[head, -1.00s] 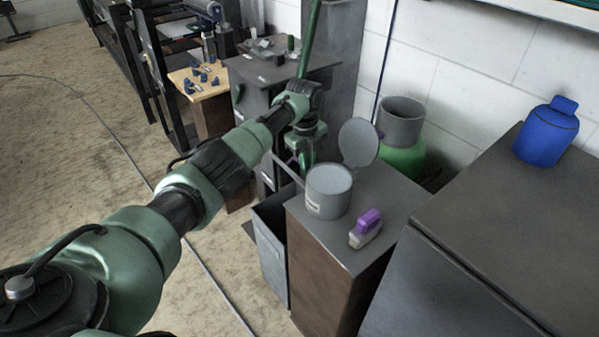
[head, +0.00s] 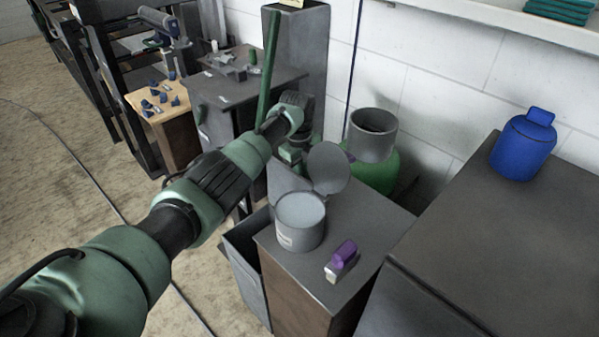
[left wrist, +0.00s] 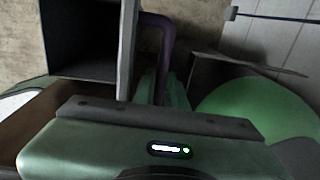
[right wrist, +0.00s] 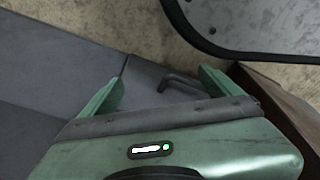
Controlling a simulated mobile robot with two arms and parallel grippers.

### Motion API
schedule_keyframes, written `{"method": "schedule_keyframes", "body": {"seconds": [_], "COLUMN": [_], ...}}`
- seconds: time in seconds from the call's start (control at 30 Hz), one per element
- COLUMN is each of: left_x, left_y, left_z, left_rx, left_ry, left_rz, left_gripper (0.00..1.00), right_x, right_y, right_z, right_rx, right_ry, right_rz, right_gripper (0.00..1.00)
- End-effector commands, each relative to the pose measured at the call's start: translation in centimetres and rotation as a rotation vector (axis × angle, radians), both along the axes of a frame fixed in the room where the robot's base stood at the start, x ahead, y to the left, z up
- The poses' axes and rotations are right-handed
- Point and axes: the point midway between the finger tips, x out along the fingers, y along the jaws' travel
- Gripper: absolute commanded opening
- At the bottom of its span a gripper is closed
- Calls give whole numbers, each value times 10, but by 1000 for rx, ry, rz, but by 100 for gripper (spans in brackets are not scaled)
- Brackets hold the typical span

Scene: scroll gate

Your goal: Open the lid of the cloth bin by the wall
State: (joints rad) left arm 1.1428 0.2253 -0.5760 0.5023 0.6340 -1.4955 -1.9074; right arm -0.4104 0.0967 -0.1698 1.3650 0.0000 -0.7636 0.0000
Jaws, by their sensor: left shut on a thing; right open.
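The cloth bin (head: 241,283) is a grey box standing against the left side of the small brown cabinet. Its top is open and its dark inside shows, also in the left wrist view (left wrist: 82,38). Its grey lid (head: 284,179) stands raised on the cabinet side; in the left wrist view the lid (left wrist: 127,50) is seen nearly edge-on.
The brown cabinet (head: 375,222) carries a round canister (head: 300,232) with its lid up and a purple-topped item (head: 341,260). A green container (head: 376,172) stands behind. A dark counter (head: 450,240) fills the right. The right wrist view shows a grey handle (right wrist: 180,80) beyond the fingers.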

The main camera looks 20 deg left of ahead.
Motion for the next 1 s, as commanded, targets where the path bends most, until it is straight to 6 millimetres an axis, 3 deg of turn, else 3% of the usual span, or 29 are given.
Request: {"method": "schedule_keyframes", "body": {"seconds": [0.33,0.37,0.4,0.43,0.77,1.0], "left_x": [-4,-4,-4,-4,-1,-1], "left_y": [1,1,1,1,1,-3], "left_z": [-6,-6,-6,-5,-1,10], "left_rx": [2,2,2,2,2,1], "left_ry": [14,14,13,12,5,3], "left_rz": [4,4,3,3,2,2], "left_gripper": [0,21,32,34,34,34], "right_x": [2,2,2,2,-4,-2], "right_y": [0,0,0,0,2,1], "right_z": [-1,-1,-1,-1,0,13], "right_rx": [-1,-1,-1,-1,4,2], "right_ry": [-1,-1,-1,0,6,3], "right_rz": [0,0,0,0,-4,-3], "right_gripper": [92,92,92,92,92,92]}}
